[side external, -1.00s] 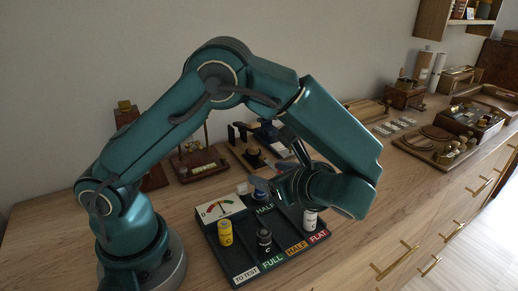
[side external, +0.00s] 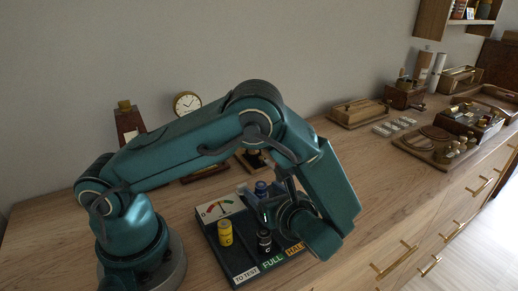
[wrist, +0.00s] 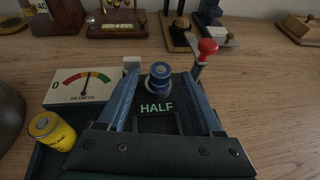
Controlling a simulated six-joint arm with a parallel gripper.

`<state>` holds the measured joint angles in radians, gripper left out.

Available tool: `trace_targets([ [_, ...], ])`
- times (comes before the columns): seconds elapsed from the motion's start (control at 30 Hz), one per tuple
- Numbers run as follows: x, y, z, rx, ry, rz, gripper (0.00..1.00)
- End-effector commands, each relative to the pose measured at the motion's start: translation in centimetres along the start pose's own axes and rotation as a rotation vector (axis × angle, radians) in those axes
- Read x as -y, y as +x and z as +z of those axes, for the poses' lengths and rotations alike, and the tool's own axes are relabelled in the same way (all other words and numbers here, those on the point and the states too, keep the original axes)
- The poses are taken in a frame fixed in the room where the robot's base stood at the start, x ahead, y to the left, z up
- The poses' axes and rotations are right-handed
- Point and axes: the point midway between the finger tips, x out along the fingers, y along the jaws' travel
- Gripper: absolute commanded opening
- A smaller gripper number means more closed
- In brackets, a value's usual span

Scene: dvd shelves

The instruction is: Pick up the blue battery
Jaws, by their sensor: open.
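The blue battery (wrist: 160,72) stands upright behind the green HALF sign in the wrist view. It also shows in the side view (side external: 261,187), at the back of the tester board (side external: 222,262). My gripper (wrist: 160,80) is open, with one finger on each side of the blue battery. I cannot tell whether either finger touches it. In the side view my gripper (side external: 259,198) is low over the board and hides part of it.
A yellow battery (side external: 225,233) and a black battery (side external: 264,241) stand on the board near my gripper. A dial gauge (wrist: 82,84) is at the left, and a red-knobbed lever (wrist: 207,47) is just right of the fingers.

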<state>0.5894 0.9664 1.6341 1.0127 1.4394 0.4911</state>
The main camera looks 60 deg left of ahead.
Motion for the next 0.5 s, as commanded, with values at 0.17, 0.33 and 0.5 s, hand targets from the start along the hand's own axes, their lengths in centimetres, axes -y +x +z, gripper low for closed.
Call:
trace_targets([
  [0.17,-0.01,-0.03,0.01,0.0,0.0,0.0,0.33],
  [0.33,-0.01,-0.04,0.02,0.0,0.0,0.0,0.0],
  [0.5,-0.01,-0.04,0.03,0.0,0.0,0.0,0.0],
])
